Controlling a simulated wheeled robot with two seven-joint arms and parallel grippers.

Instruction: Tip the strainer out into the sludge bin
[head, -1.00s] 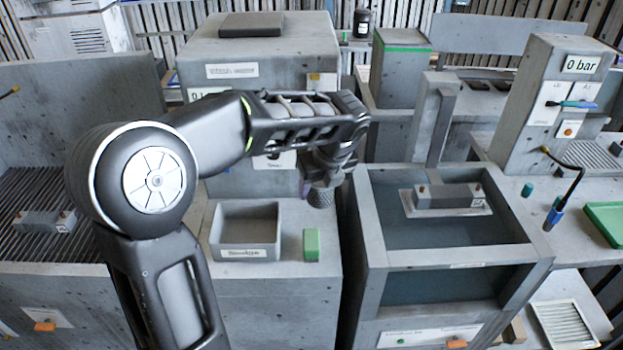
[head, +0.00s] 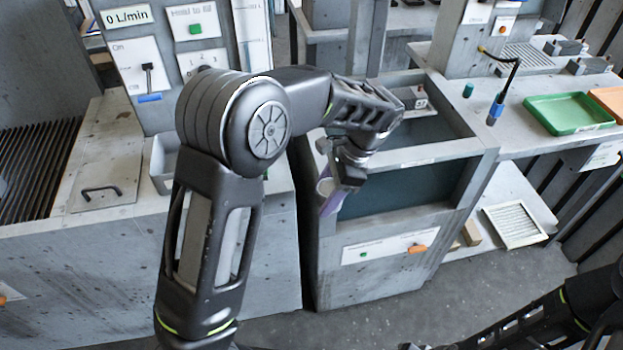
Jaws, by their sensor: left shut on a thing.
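My left gripper (head: 345,180) is shut on the strainer, whose purple part (head: 331,203) and a small round grey part (head: 323,187) show at the fingers. It is held in the air at the front left corner of the open tank; what is inside the strainer cannot be seen. The sludge bin (head: 160,164) is a grey open box on the counter to the left, mostly hidden behind my left arm, its label out of sight. A dark end of my right arm (head: 432,345) shows at the bottom edge; its fingers cannot be made out.
The grey tank (head: 480,165) with dark water stands right of the bin's counter, with a narrow gap between. A panel with a switch (head: 148,75) rises behind the bin. A green tray (head: 568,113) lies on the right counter. A vent grille (head: 515,224) lies lower right.

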